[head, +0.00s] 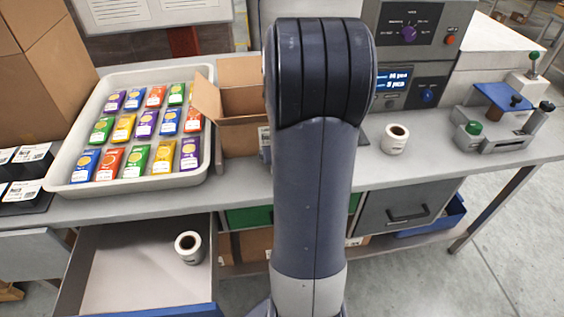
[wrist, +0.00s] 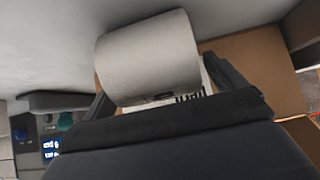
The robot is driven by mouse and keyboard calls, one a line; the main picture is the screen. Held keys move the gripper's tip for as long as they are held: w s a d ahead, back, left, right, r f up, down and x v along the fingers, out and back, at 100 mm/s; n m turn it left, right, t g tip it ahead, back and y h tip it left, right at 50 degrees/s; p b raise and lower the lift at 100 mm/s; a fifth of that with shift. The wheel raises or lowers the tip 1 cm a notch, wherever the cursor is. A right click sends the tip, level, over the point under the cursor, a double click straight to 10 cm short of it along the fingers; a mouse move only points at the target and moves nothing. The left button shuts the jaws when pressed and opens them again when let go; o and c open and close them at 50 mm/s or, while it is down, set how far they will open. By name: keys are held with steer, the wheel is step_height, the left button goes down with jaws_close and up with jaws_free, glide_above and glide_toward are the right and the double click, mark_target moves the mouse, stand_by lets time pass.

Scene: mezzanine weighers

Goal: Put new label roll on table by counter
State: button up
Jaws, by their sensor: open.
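In the wrist view a white label roll (wrist: 148,58) fills the space between the two fingers of my open gripper (wrist: 158,82). Whether the fingers touch it is unclear. My arm hides the gripper in the head view. One label roll (head: 396,139) stands on the table (head: 425,170), right of my arm and in front of the counter (head: 408,85); no fingers show around it there. Another label roll (head: 188,247) stands in the open drawer (head: 130,270) at lower left.
A tray (head: 72,120) of colourful packets stands left on the table. An open cardboard box (head: 240,135) is beside it, partly behind my arm. A blue-and-grey device (head: 495,125) stands at the right. Bare table lies between it and the standing roll.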

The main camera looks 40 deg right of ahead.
steer(key=c, duration=1.3)
steer(key=shift+o, duration=0.2)
steer(key=shift+r, duration=0.1)
